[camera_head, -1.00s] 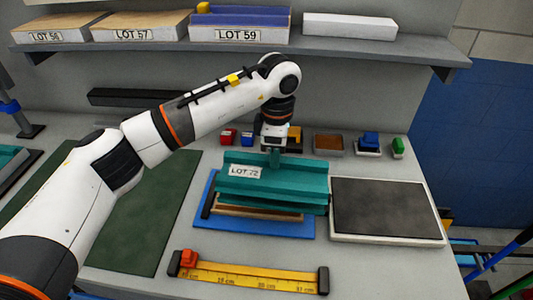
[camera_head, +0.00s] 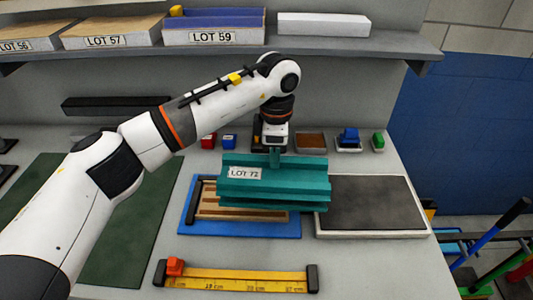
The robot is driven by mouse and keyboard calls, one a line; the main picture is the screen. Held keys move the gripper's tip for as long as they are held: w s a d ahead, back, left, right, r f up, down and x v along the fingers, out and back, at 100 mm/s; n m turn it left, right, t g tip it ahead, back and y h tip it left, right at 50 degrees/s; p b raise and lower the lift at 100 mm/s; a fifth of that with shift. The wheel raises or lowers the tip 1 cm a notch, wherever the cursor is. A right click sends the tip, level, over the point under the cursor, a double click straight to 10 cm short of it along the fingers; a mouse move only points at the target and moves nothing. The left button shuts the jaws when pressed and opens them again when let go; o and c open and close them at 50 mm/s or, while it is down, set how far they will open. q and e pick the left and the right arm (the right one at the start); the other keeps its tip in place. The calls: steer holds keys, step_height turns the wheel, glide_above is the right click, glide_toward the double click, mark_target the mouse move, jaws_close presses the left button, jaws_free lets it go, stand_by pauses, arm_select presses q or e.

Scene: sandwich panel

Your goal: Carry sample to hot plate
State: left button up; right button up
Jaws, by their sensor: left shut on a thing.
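The sample is a teal ribbed panel (camera_head: 290,183) with a "LOT 72" style label, whose last digit is hard to read. My left gripper (camera_head: 274,158) is shut on its upper edge from above. The panel hangs over the right part of a blue tray (camera_head: 240,229) with a wooden slatted piece in it, and its right end overlaps the left edge of the hot plate. The hot plate (camera_head: 368,203) is a dark square slab in a pale frame, to the right, with nothing on it. My right gripper is not in view.
A yellow ruler (camera_head: 235,279) with a red slider lies in front. A green mat (camera_head: 125,225) is at left. Small red, blue and green items (camera_head: 348,138) stand along the back. A shelf (camera_head: 340,44) with labelled lot boxes hangs above.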

arm_select(q)
steer(key=shift+d, duration=5.5)
steer(key=shift+w, duration=0.1)
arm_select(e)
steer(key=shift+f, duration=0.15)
arm_select(q)
steer(key=shift+r, duration=0.1)
